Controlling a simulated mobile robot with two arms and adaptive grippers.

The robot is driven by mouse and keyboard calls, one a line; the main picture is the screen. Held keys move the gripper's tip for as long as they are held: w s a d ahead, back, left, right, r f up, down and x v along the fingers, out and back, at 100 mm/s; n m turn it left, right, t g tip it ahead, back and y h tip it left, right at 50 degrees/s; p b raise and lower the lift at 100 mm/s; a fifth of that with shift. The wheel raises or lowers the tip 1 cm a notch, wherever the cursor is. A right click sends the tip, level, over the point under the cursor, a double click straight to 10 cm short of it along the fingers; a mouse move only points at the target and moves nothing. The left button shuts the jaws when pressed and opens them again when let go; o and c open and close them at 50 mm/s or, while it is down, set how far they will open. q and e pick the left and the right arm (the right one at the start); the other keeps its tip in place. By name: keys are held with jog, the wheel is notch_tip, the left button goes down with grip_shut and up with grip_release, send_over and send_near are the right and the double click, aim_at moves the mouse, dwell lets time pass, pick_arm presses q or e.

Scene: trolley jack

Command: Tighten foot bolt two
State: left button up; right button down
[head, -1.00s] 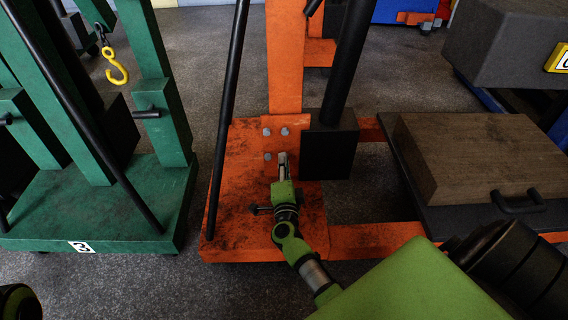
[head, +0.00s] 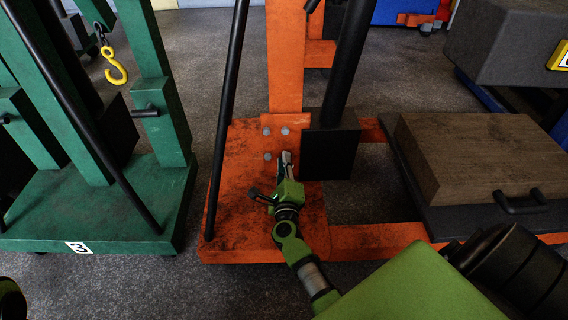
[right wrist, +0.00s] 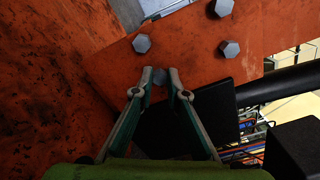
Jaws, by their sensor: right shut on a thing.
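The orange lifting frame's foot plate (head: 290,142) carries several grey hex bolts. Three show clear in the head view: upper left (head: 266,131), upper right (head: 285,131) and lower left (head: 267,156). My right gripper (head: 285,157) is at the lower right one, its fingers hiding that bolt in the head view. In the right wrist view, the fingertips (right wrist: 160,76) are closed around this foot bolt (right wrist: 160,75), with its head partly hidden between them. The other bolts stand free of the fingers. No number on the bolts is visible.
A black block with a post (head: 330,150) stands close right of the bolts. A thin black bar (head: 227,120) slants up at left. A green frame (head: 100,205) with a yellow hook (head: 116,72) stands further left. A brown block (head: 480,155) lies at right.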

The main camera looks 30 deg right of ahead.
jog(key=shift+f+m, duration=0.1)
jog(key=shift+m, duration=0.2)
jog(key=c, duration=2)
grip_release()
jog(key=shift+s, duration=0.1)
jog(key=v, duration=0.7)
jog(key=shift+s+a, duration=0.15)
jog(key=shift+s, duration=0.05)
